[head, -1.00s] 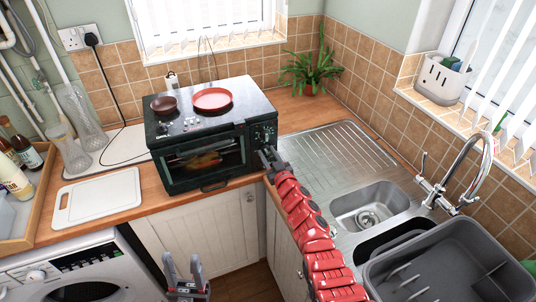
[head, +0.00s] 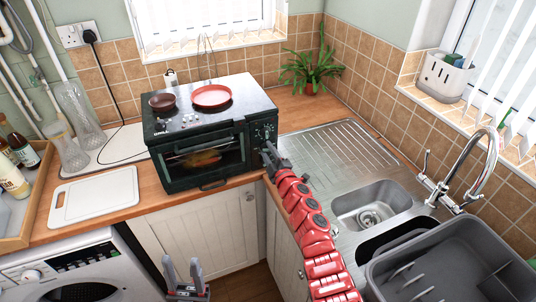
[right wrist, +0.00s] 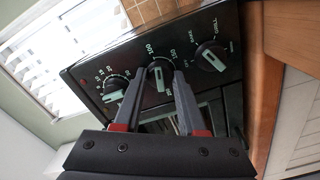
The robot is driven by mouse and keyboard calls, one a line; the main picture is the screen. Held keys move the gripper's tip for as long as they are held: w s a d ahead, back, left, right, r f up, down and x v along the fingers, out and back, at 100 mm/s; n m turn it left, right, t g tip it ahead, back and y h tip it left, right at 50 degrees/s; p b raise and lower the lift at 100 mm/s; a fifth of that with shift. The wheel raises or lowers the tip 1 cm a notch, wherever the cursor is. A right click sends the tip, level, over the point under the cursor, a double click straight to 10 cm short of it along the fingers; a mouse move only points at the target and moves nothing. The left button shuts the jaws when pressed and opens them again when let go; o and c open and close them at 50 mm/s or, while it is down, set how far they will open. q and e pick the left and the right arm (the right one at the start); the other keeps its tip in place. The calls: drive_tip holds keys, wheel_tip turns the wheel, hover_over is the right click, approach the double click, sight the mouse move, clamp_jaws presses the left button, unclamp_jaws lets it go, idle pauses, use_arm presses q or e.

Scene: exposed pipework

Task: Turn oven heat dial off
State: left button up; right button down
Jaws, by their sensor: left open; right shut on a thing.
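The black toaster oven (head: 197,164) stands on the wooden counter. Its front panel, in the right wrist view, carries three dark dials with pale pointer bars. The middle dial (right wrist: 159,77), with temperature numbers such as 100 and 150 around it, is the heat dial. My right gripper (right wrist: 160,74) has one finger on each side of this dial and is shut on it. In the head view my right gripper (head: 268,149) reaches the oven's right front and hides part of the panel. My left gripper (head: 182,263) is open and empty, low in front of the cupboard.
A dial with small numbers (right wrist: 115,87) and another with lettering (right wrist: 210,57) flank the held dial closely. A red plate (head: 211,95) and a brown bowl (head: 163,102) sit on the oven. The sink (head: 370,207) lies to the right.

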drive_tip(key=n+b, duration=0.1)
drive_tip(key=n, duration=0.1)
drive_tip(key=n+b, duration=0.1)
drive_tip(key=n, duration=0.2)
drive_tip(key=shift+f+n, duration=0.2)
drive_tip(key=shift+n, duration=0.1)
drive_tip(key=n+b, duration=0.2)
drive_tip(key=n, duration=0.3)
drive_tip(key=shift+n+b, duration=0.3)
drive_tip(key=n+b, duration=0.2)
drive_tip(key=n, duration=0.3)
drive_tip(key=shift+b, duration=0.35)
drive_tip(key=shift+r+n+b, duration=0.1)
drive_tip(key=shift+n+b, duration=0.9)
drive_tip(key=shift+n, duration=1.3)
drive_tip(key=shift+c, duration=2.4)
unclamp_jaws()
